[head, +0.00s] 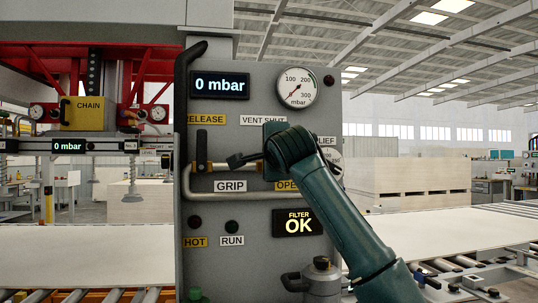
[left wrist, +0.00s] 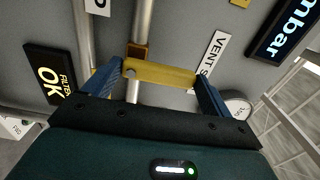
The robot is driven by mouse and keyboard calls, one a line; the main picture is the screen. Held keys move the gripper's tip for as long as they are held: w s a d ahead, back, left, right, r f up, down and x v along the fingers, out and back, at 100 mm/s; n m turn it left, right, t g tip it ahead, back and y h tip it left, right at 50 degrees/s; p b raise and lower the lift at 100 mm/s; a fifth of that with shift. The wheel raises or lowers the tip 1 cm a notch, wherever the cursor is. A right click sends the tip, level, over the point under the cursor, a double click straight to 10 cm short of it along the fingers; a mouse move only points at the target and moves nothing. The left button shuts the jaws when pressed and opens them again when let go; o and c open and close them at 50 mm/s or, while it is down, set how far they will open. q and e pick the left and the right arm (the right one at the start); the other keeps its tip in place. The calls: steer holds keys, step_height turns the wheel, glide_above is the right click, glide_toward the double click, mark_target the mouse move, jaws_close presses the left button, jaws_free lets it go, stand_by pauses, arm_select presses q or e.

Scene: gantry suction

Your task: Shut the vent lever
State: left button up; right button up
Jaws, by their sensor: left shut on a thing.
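The vent lever (left wrist: 162,75) is a yellow bar in the left wrist view, set at a brass fitting on a vertical pipe. My left gripper (left wrist: 160,73) is shut on it, with one blue finger at each end of the bar. In the head view my teal arm reaches up from the lower right, and my left gripper (head: 272,150) covers most of the lever there. The VENT SHUT label (head: 262,120) is above the gripper and the partly covered OPEN label (head: 287,185) is below it. My right gripper is not in view.
The grey panel (head: 225,275) carries a pressure dial (head: 297,87), a 0 mbar display (head: 219,85) and a FILTER OK display (head: 298,221). A black-handled lever (head: 201,150) stands left of my gripper, above the GRIP label. A bent pipe (head: 235,197) runs below.

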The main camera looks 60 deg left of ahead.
arm_select(q)
steer(key=o, duration=1.3)
steer(key=shift+c, duration=0.2)
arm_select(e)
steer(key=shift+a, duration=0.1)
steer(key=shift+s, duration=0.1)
arm_select(q)
steer(key=b+v, duration=0.2)
steer(key=v, duration=1.1)
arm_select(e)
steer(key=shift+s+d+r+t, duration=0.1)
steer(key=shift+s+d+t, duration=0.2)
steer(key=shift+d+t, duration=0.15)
arm_select(q)
steer(key=shift+s, duration=0.1)
